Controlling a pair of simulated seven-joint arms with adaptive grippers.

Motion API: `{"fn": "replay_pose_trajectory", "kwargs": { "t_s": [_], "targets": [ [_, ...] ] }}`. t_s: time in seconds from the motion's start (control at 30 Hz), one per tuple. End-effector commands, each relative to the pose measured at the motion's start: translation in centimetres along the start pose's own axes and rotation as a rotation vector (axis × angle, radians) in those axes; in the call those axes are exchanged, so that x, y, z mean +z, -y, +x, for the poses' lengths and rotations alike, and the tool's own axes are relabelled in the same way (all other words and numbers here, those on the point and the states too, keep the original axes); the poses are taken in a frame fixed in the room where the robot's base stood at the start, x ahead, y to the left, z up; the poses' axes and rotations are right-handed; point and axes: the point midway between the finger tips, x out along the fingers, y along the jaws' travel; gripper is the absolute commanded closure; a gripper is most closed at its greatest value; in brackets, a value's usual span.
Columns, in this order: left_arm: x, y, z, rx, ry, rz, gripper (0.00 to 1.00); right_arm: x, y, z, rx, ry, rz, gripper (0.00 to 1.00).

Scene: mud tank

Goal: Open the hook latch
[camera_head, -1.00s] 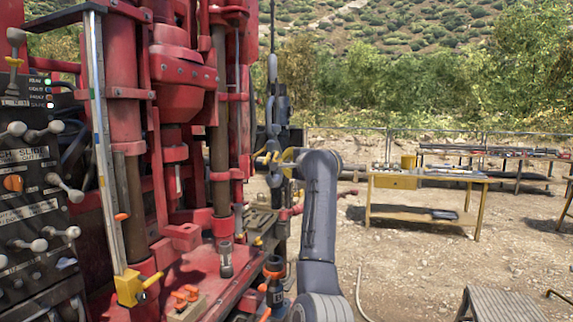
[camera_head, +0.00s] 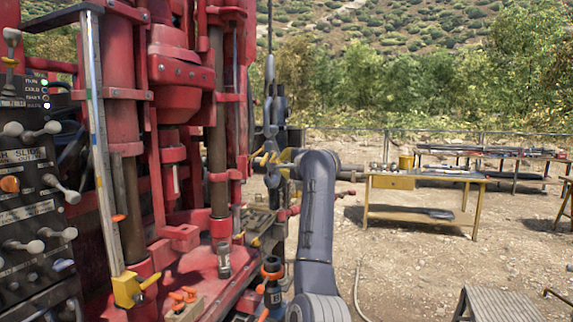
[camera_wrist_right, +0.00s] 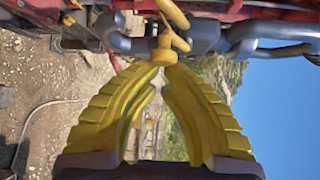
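A dark grey hook (camera_wrist_right: 238,35) and its links hang beside the red rig; they also show in the head view (camera_head: 271,118). The yellow hook latch (camera_wrist_right: 163,55) has a round knob and a curved loop, and it lies across the grey hook in the right wrist view. My right gripper (camera_wrist_right: 165,66) has yellow ribbed fingers whose tips come together at the knob, and it looks shut on the latch. In the head view the right gripper (camera_head: 281,158) is small and partly hidden by my right arm. My left gripper is not in view.
The red drill rig (camera_head: 185,70) fills the left side, with a lever panel (camera_head: 30,190) at far left. A yellow workbench (camera_head: 420,208) stands on dirt to the right. A grey metal step (camera_head: 498,303) is at lower right. The ground between is mostly open.

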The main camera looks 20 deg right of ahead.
Motion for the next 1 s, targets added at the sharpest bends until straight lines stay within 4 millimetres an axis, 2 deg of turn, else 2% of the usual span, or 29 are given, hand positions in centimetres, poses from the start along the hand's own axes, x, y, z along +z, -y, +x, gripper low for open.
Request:
{"fn": "replay_pose_trajectory", "kwargs": {
  "t_s": [0.57,1.0],
  "targets": [
    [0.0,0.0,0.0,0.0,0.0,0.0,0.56,-0.2,0.0,0.1,0.001,0.0,0.0,1.0],
    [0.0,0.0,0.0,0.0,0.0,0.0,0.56,-3.5,-0.5,2.5,0.001,-0.003,0.001,1.0]
  ]
}}
